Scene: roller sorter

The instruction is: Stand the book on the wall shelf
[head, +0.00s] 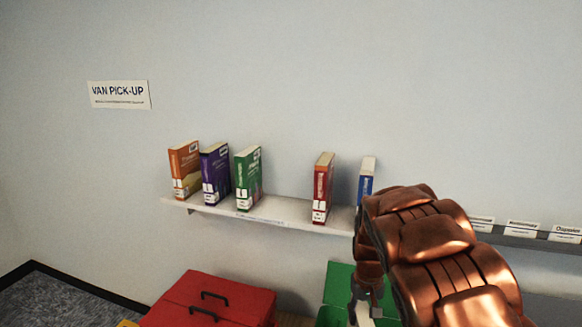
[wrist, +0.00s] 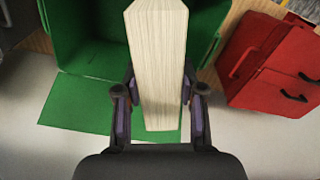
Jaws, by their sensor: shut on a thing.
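In the wrist view my gripper (wrist: 159,95) is shut on a book (wrist: 157,50), one finger on each side. The thick cream page block faces the camera; its cover and title are hidden. In the head view my gripper (head: 368,288) is low, below the wall shelf (head: 285,211), and mostly hidden by my arm. The shelf carries an orange book (head: 184,170), a purple book (head: 214,174), a green book (head: 248,179), a red book (head: 322,188) and a blue book (head: 366,181), all upright. A bare gap lies between the green and red books.
An open green crate (wrist: 75,40) lies under the held book, and a red lidded box (head: 215,300) stands to its left in the head view. A "VAN PICK-UP" sign (head: 119,95) is on the wall. A labelled dark rail (head: 540,242) is at right.

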